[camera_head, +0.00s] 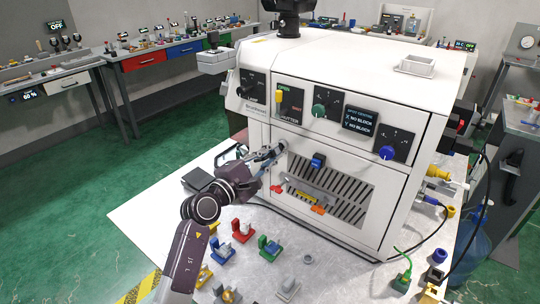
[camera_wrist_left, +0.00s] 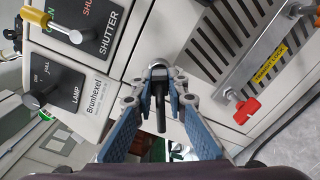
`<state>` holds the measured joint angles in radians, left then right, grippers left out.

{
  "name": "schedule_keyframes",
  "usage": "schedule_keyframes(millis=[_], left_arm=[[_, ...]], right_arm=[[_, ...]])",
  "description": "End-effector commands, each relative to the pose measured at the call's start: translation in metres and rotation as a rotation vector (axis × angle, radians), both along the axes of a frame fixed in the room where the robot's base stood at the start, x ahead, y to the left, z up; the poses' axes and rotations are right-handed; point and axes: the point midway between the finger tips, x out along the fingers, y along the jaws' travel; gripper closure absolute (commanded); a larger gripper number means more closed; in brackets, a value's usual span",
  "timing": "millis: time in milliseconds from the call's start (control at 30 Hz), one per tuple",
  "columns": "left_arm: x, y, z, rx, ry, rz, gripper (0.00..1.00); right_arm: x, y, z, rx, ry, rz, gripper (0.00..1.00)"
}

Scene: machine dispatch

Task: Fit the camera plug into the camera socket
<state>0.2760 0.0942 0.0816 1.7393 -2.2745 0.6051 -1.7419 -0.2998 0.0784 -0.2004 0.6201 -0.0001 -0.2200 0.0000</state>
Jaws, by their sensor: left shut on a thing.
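My left gripper (camera_head: 276,153) is at the left part of the white machine's front face, below the shutter panel. In the left wrist view the gripper (camera_wrist_left: 161,82) is shut on a dark plug with a grey collar and a black tail (camera_wrist_left: 161,115), which I take as the camera plug. The plug's front end points at the machine's white face (camera_wrist_left: 150,40). The fingers and the plug hide the socket, so I cannot tell whether the plug is in it or just before it. My right gripper is not in view.
Right of my gripper is a slotted grille with a blue knob (camera_head: 317,161) and a red handle (camera_head: 277,189), also in the wrist view (camera_wrist_left: 246,109). A yellow shutter lever (camera_head: 280,97) is above. Several coloured holders, including a red one (camera_head: 242,231), stand on the table (camera_head: 140,218) in front.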

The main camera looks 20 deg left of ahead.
Motion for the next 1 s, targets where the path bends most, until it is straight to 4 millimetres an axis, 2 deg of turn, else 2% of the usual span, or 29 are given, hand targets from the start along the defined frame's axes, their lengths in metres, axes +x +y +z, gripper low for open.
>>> schedule_keyframes(millis=[267, 300, 467, 667, 800, 1000], left_arm=[[0.003, -0.0009, 0.0011, 0.0, -0.002, 0.001, 1.0], [0.003, -0.0009, 0.0011, 0.0, -0.002, 0.001, 0.85], [0.0029, -0.0009, 0.001, 0.0, -0.002, 0.001, 0.67], [0.0027, -0.0009, 0.0007, 0.0, -0.001, 0.001, 0.66], [0.0028, -0.0009, 0.0003, 0.0, 0.0, 0.0, 0.52], [0.0027, -0.001, 0.0002, 0.0, 0.0, 0.0, 0.52]], right_arm=[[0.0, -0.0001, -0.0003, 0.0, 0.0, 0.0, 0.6], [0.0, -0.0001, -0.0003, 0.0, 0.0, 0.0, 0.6], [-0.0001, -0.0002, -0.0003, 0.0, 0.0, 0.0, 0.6], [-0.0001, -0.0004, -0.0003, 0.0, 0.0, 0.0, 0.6], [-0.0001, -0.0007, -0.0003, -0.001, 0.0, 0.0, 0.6], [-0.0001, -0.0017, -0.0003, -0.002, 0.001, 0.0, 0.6]])
